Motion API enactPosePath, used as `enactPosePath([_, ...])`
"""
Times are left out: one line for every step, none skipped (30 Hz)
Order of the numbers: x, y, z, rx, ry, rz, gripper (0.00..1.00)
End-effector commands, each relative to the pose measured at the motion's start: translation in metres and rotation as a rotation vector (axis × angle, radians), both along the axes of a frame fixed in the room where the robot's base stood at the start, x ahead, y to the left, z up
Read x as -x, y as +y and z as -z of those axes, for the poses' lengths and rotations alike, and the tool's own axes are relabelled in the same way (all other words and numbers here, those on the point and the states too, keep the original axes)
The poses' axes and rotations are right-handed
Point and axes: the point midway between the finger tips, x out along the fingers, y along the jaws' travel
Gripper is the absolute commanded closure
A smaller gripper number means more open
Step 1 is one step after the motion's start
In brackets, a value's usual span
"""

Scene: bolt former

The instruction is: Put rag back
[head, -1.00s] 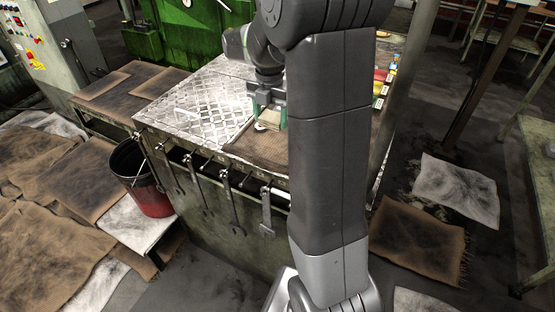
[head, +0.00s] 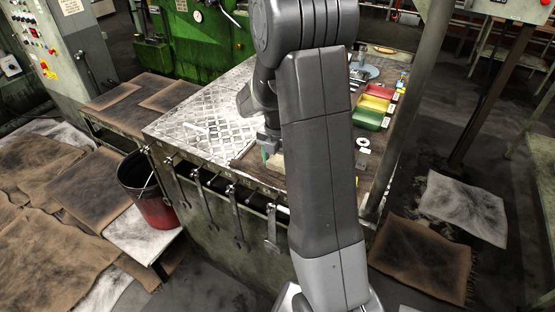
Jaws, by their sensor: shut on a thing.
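My gripper (head: 270,150) is low over the front part of the workbench top (head: 185,130), just left of my large arm link, which hides part of it. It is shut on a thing. A small pale piece (head: 277,165) shows at its fingertips and seems to be the rag, but most of it is hidden. I cannot tell whether it touches the bench top.
Red, yellow and green bins (head: 375,108) stand on the bench's right side, with a white ring (head: 362,142) in front. Wrenches (head: 237,215) hang on the bench front. A red-black bucket (head: 148,190) stands left. Cloths (head: 425,255) lie on the right floor.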

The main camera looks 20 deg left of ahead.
Motion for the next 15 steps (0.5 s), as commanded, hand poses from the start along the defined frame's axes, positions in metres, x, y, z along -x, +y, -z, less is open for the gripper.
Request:
enactPosePath([0.0,0.0,0.0028,0.0,0.0,0.0,0.6])
enactPosePath([0.0,0.0,0.004,0.0,0.0,0.0,0.6])
enactPosePath([-0.0001,0.0001,0.0033,0.0,0.0,0.0,0.35])
enactPosePath([-0.0001,0.0001,0.0028,0.0,0.0,0.0,0.3])
enactPosePath([0.0,0.0,0.0027,0.0,0.0,0.0,0.3])
enactPosePath([0.0,0.0,0.0027,0.0,0.0,0.0,0.3])
enactPosePath([0.0,0.0,0.0027,0.0,0.0,0.0,0.3])
enactPosePath([0.0,0.0,0.0027,0.0,0.0,0.0,0.3])
enactPosePath([0.0,0.0,0.0026,0.0,0.0,0.0,0.3])
enactPosePath([0.0,0.0,0.0026,0.0,0.0,0.0,0.3])
enactPosePath([0.0,0.0,0.0026,0.0,0.0,0.0,0.3])
enactPosePath([0.0,0.0,0.0022,0.0,0.0,0.0,0.3])
enactPosePath([-0.0001,0.0001,0.0014,0.0,0.0,0.0,0.3])
enactPosePath([-0.0001,0.0001,0.0002,0.0,0.0,0.0,0.3])
enactPosePath([-0.0001,0.0001,-0.0023,0.0,0.0,0.0,0.3])
